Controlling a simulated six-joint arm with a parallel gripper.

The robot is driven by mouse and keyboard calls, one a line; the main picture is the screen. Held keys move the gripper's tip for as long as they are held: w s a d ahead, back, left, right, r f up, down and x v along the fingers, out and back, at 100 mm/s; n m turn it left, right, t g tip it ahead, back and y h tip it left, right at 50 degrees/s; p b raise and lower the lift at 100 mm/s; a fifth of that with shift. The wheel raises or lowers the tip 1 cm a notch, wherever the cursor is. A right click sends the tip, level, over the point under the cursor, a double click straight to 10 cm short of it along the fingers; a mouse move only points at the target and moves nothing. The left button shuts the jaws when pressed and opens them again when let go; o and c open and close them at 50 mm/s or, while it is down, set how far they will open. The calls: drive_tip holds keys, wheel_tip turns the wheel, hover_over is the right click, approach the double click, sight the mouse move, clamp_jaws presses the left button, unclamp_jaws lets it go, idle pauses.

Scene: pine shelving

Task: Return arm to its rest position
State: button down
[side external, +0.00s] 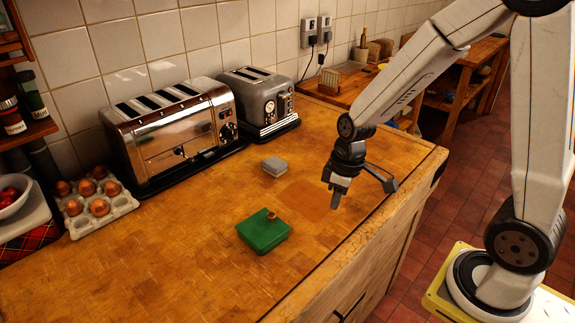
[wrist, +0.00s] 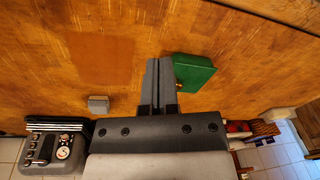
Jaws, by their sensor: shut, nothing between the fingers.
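My gripper (side external: 337,196) hangs over the wooden counter near its front edge, pointing down. In the wrist view its two grey fingers (wrist: 158,68) are together with nothing between them. A green box (side external: 264,231) lies on the counter, left of and apart from my gripper in the side view. A small brown piece sits on its top. The green box also shows just right of the fingers in the wrist view (wrist: 193,71). A small grey block (side external: 274,166) lies on the counter near the smaller toaster.
A large chrome toaster (side external: 170,130) and a smaller grey toaster (side external: 258,102) stand against the tiled wall. An egg tray (side external: 98,205) and a bowl (side external: 13,193) are at the left. A darker square patch (side external: 309,199) marks the counter. The counter's middle is mostly clear.

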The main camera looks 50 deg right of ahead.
drive_tip(key=shift+s+a+r+m+t+h, duration=0.2)
drive_tip(key=shift+s+r+m+t, duration=0.1)
drive_tip(key=shift+s+m, duration=0.4)
drive_tip(key=shift+s+a+r+m+t+h, duration=0.2)
drive_tip(key=shift+s+m+t, duration=0.1)
drive_tip(key=shift+s+m, duration=0.4)
drive_tip(key=shift+s+a+r+m+t+h, duration=0.2)
drive_tip(key=shift+s+r+m+t, duration=0.1)
drive_tip(key=shift+s+m, duration=0.4)
